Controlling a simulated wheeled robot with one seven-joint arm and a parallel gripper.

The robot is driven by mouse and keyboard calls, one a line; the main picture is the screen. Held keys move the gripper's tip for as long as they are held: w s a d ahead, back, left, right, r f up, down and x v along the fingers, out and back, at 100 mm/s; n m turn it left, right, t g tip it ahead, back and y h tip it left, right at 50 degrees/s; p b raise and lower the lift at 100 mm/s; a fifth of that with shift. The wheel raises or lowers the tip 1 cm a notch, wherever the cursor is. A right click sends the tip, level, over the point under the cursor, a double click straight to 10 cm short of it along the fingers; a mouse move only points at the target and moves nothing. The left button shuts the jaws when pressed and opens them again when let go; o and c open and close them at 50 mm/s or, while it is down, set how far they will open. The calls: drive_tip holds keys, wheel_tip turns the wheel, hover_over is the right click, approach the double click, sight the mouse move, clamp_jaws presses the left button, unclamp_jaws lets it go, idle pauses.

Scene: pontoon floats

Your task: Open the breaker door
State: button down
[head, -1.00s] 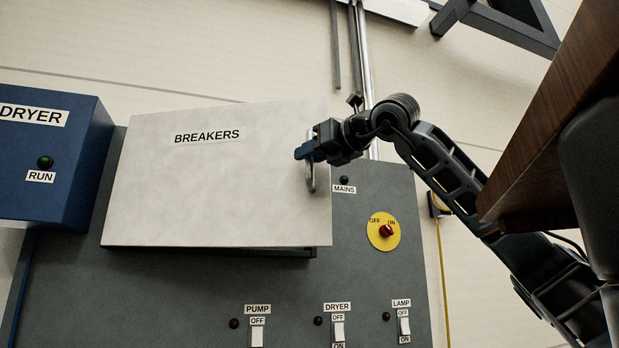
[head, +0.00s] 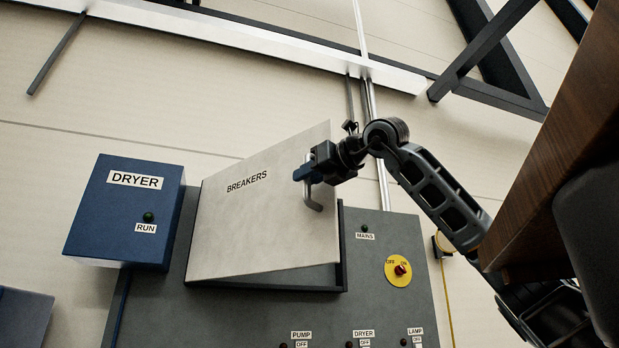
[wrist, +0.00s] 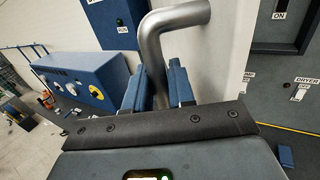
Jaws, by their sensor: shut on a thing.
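The breaker door (head: 255,220) is a pale panel labelled BREAKERS on the grey board. It stands partly open, its right side swung out from the dark box frame (head: 342,250), and its left edge is still at the box. My gripper (head: 306,172) is shut on the metal handle (head: 314,199) near the door's right edge. In the wrist view the blue fingers of my gripper (wrist: 158,85) close around the bent grey handle (wrist: 152,50). The door's pale face (wrist: 225,50) shows to the right of it. The breakers inside are hidden.
The blue DRYER box (head: 125,215) stands left of the door. Right of it are the MAINS lamp and a yellow-backed red switch (head: 399,270). PUMP, DRYER and LAMP switches line the bottom. A wooden piece (head: 540,150) fills the right side.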

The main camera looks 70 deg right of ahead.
drive_tip(key=shift+w+a, duration=0.1)
drive_tip(key=shift+w, duration=0.05)
drive_tip(key=shift+r, duration=0.1)
drive_tip(key=c, duration=1.1)
unclamp_jaws()
drive_tip(key=shift+b+v, duration=0.65)
drive_tip(key=shift+v, duration=3.2)
drive_tip(key=shift+c, duration=0.3)
